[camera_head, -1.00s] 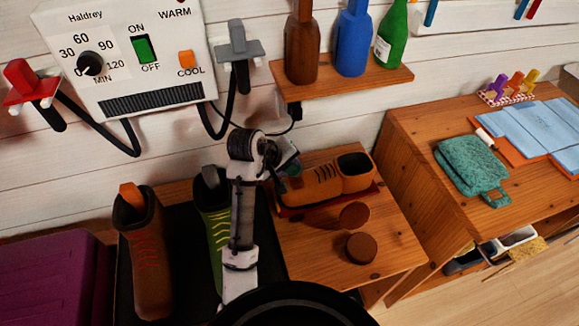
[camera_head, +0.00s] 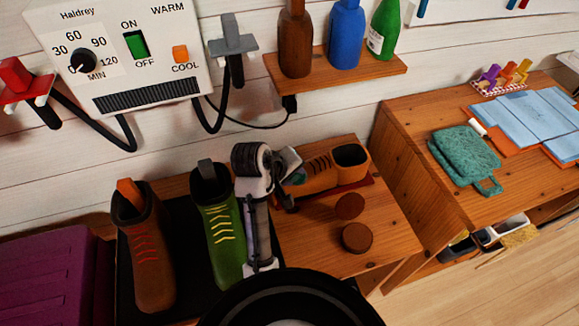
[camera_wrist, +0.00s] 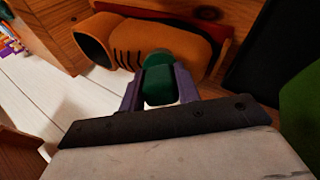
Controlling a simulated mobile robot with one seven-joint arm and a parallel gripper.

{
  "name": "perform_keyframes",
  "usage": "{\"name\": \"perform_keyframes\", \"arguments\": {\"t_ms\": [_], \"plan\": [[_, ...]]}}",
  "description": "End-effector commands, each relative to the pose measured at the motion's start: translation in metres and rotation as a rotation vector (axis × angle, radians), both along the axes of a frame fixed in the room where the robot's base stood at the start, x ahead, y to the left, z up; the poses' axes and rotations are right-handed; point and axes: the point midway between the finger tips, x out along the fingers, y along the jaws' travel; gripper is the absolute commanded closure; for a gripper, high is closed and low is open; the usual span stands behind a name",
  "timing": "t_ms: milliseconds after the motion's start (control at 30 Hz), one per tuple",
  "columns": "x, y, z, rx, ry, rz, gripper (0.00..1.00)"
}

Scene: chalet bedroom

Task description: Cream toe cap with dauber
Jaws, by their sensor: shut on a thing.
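A tan-orange shoe (camera_head: 322,176) lies on a dark red mat (camera_head: 366,183) on the wooden bench, its opening to the right and its toe to the left in the head view. In the wrist view, the shoe (camera_wrist: 140,40) lies just beyond the fingers. My gripper (camera_wrist: 160,84) is shut on a dark green dauber (camera_wrist: 157,62), whose rounded end overlaps the shoe's side in this view. I cannot tell whether it touches the shoe. In the head view, my wrist partly hides the toe. Two round brown tins or lids (camera_head: 349,206) (camera_head: 357,237) lie in front of the shoe.
A brown boot (camera_head: 148,250) and a green boot (camera_head: 222,240) stand on a black mat left of my arm. A shelf (camera_head: 340,72) with bottles hangs above the shoe. A dryer panel (camera_head: 120,50) is on the wall. A teal cloth (camera_head: 465,158) lies on the right-hand cabinet.

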Motion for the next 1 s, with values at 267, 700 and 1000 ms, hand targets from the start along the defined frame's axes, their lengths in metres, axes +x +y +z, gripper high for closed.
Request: {"name": "perform_keyframes", "arguments": {"t_ms": [267, 700, 1000], "plan": [[-0.011, -0.003, 0.002, 0.001, -0.004, 0.0, 0.91], [0.011, 0.004, 0.004, 0.003, -0.003, 0.001, 0.91], [0.024, 0.009, 0.001, 0.003, -0.005, 0.002, 0.91]]}}
